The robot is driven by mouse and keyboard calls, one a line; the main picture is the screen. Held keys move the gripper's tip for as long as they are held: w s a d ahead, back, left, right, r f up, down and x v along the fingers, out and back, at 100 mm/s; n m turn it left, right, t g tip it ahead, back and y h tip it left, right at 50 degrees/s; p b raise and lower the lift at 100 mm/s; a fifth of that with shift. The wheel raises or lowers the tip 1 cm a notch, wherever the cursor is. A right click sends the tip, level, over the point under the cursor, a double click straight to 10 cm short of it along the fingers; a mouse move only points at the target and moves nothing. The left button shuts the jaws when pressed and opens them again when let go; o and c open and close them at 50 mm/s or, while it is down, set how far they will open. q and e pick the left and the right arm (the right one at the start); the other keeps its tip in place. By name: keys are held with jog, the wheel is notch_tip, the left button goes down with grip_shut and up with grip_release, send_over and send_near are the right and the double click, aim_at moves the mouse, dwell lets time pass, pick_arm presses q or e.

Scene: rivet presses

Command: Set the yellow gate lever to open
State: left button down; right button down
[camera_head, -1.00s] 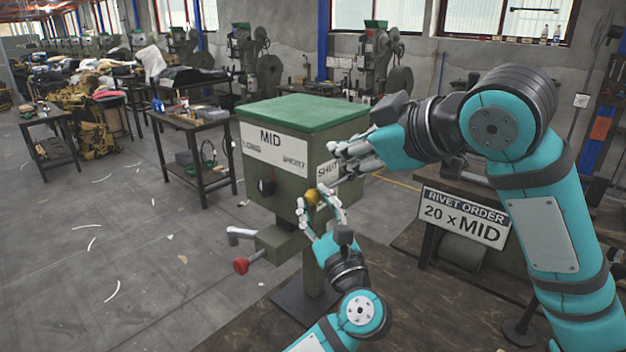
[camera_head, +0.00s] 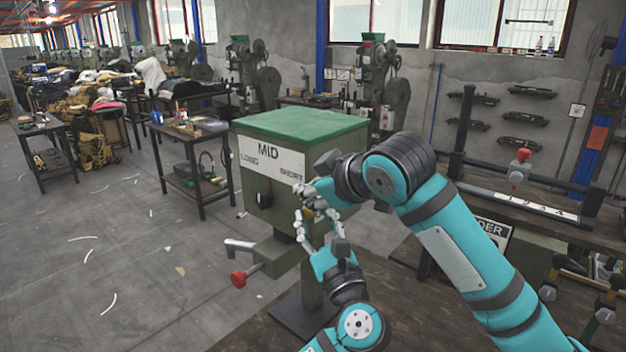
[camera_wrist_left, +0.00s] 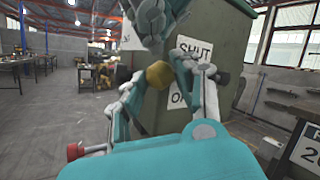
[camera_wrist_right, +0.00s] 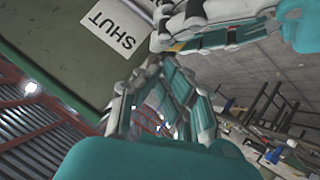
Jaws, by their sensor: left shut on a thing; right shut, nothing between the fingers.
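The yellow gate lever's round knob (camera_wrist_left: 160,75) shows in the left wrist view against the green press box (camera_head: 265,205). It is beside a SHUT plate (camera_wrist_left: 193,47) above and a partly covered plate (camera_wrist_left: 179,100) starting with O below. My left gripper (camera_wrist_left: 160,82) is shut on the knob, fingers on either side. In the head view my left gripper (camera_head: 317,218) is at the box's right side and mostly hides the knob. My right gripper (camera_head: 308,194) is shut and empty, just above the left one. The SHUT plate also shows in the right wrist view (camera_wrist_right: 110,25).
A red-knobbed handle (camera_head: 238,279) and a grey handle (camera_head: 239,245) stick out low on the press. A partly covered order sign (camera_head: 492,238) stands at right. A bench with a rack (camera_head: 520,200) is behind my right arm. Open floor lies left.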

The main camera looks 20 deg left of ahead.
jog(key=shift+w+f, duration=0.1)
jog(key=shift+f, duration=0.2)
jog(key=shift+w+f+t, duration=0.1)
jog(key=shift+f+t, duration=0.2)
jog(key=shift+f, duration=0.55)
